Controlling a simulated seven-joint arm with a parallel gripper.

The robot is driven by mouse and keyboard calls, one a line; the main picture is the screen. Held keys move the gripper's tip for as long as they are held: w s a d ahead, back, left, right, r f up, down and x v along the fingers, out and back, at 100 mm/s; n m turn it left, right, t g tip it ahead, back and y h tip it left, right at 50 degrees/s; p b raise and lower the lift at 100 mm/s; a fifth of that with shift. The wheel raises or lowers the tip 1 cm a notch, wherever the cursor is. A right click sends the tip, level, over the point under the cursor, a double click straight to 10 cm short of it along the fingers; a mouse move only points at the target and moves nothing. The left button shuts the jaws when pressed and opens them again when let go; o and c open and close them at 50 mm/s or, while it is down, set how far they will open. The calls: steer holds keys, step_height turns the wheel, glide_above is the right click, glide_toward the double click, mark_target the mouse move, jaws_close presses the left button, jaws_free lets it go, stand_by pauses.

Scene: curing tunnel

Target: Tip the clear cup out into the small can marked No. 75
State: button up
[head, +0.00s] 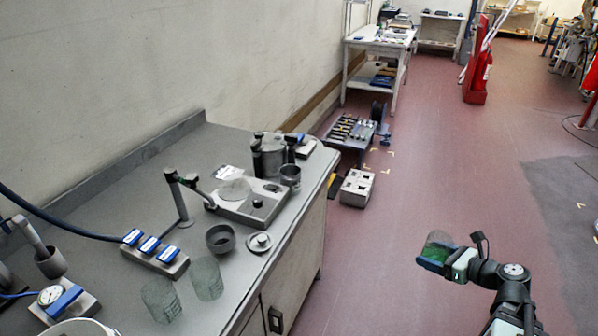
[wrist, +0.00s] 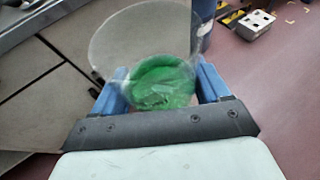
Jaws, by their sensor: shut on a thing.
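My gripper (head: 433,260) is shut on a clear cup (head: 440,241), out over the red floor to the right of the bench. In the wrist view the cup (wrist: 130,45) sits between the blue fingers (wrist: 160,92) and holds green material (wrist: 163,84) low inside. The cup looks roughly upright. On the bench stand a small dark open can (head: 220,239), another small can (head: 290,176) and a larger grey can (head: 272,160). No number is readable on any of them, so I cannot tell which is No. 75.
Two clear, empty-looking cups (head: 207,279) (head: 160,300) stand near the bench's (head: 190,150) front. A round lid (head: 259,242), a metal stand (head: 180,200) and a block with blue-topped parts (head: 155,257) are close to the dark can. The floor around my gripper is clear.

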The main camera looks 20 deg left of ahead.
steer(key=w+a+r+n+g+y, duration=0.15)
steer(key=w+a, duration=0.25)
steer(key=a, duration=0.7)
steer(key=w+a+n+g, duration=0.2)
steer(key=w+a+g, duration=0.1)
steer(key=a, duration=0.8)
steer(key=w+a+r+n+g, duration=0.15)
steer(key=w+a, duration=0.25)
steer(key=a, duration=0.7)
steer(key=w+a+n, duration=0.1)
steer(key=w+a, duration=0.1)
steer(key=w, duration=0.1)
steer(key=w+a+g, duration=0.1)
steer(key=w+a, duration=0.2)
steer(key=w+a+n+g, duration=0.1)
steer(key=w+a, duration=0.1)
steer(key=w, duration=0.2)
steer(key=shift+a+r+n, duration=0.15)
steer(key=shift+a+n, duration=0.05)
steer(key=shift+n, duration=0.1)
steer(key=shift+s+a+r, duration=0.1)
